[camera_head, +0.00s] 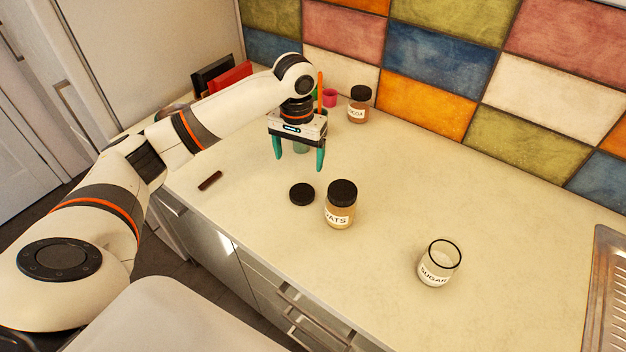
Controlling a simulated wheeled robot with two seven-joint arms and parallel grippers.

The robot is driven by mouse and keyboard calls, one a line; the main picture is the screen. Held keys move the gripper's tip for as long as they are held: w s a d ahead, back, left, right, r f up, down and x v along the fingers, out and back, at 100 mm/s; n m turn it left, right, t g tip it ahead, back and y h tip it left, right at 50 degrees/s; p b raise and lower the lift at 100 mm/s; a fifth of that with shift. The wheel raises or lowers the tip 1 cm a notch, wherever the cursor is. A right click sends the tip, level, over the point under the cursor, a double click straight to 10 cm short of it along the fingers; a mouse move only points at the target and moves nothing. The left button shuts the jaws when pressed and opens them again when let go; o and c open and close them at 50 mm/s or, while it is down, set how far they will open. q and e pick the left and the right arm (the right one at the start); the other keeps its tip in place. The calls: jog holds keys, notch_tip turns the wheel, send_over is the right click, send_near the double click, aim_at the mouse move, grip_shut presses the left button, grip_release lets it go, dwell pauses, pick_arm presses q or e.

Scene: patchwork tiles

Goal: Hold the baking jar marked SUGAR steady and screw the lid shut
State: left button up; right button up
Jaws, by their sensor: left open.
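The glass jar marked SUGAR (438,265) stands upright and open on the counter at the right, with a dark rim and no lid on it. A loose black lid (302,194) lies flat on the counter left of the OATS jar. My left gripper (298,162) points down with its two green fingers apart and nothing between them. It is above the counter, behind the loose lid and well to the left of the SUGAR jar. My right gripper is out of view.
A jar marked OATS (340,207) with a black lid stands between the loose lid and the SUGAR jar. Another lidded jar (359,105) stands by the tiled wall. A small dark bar (210,181) lies at the left. A metal sink (605,290) is at the right.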

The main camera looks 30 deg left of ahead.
pick_arm(q)
jog(key=p, duration=0.2)
send_over(302, 192)
jog(key=s, duration=0.1)
notch_tip(302, 192, down, 6)
jog(key=shift+a+f, duration=0.1)
jog(key=shift+f, duration=0.2)
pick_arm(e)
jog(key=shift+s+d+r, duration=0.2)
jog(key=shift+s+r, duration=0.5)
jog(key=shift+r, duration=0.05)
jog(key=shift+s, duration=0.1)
pick_arm(q)
jog(key=shift+w+f, duration=0.1)
jog(key=shift+f, duration=0.1)
jog(key=f, duration=0.1)
jog(key=f+p, duration=0.1)
jog(key=f, duration=0.1)
jog(key=shift+w+f, duration=0.3)
jog(key=shift+w, duration=0.05)
jog(key=shift+f, duration=0.6)
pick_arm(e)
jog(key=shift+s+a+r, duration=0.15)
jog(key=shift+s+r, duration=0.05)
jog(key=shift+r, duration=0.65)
